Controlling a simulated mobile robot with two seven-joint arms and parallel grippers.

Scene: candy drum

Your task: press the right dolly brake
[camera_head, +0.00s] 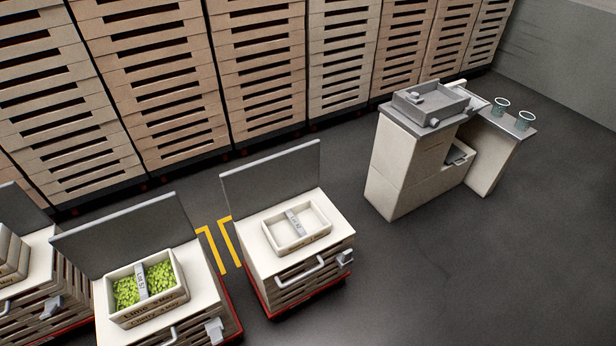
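The right dolly (263,256) stands near the middle of the view, with a pale top, a dark upright back panel, slatted sides and a red base. A small grey lever-like part (345,257), which looks like its brake, sits at the right of its front face, beside a pale bar handle (300,270). I cannot tell whether this part is pressed. An open tray (299,245) with a grey labelled strip across it lies on top and looks empty. Neither of my grippers is in view.
Left of it, a similar dolly (96,262) carries a tray of green candies (160,275); another dolly is cut off at the left edge. Yellow floor marks (228,243) lie between. A pale workstation (405,165) with two cups stands right. Dark floor in front is clear.

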